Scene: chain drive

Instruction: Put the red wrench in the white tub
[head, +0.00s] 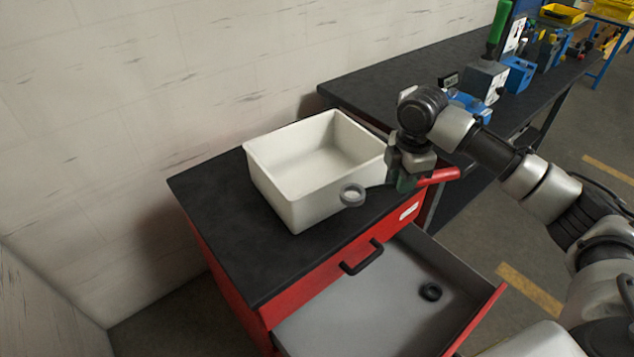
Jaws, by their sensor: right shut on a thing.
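My right gripper (401,179) is shut on the red wrench (437,177) near its middle. The red handle sticks out to the right of the fingers. My left gripper is not in view.
The red cabinet's drawer (345,312) is open below, with a small black ring (430,291) in it. The black cabinet top (225,220) is bare left of the tub. A dark workbench (375,88) behind carries blue and grey items. A wall stands behind and left.

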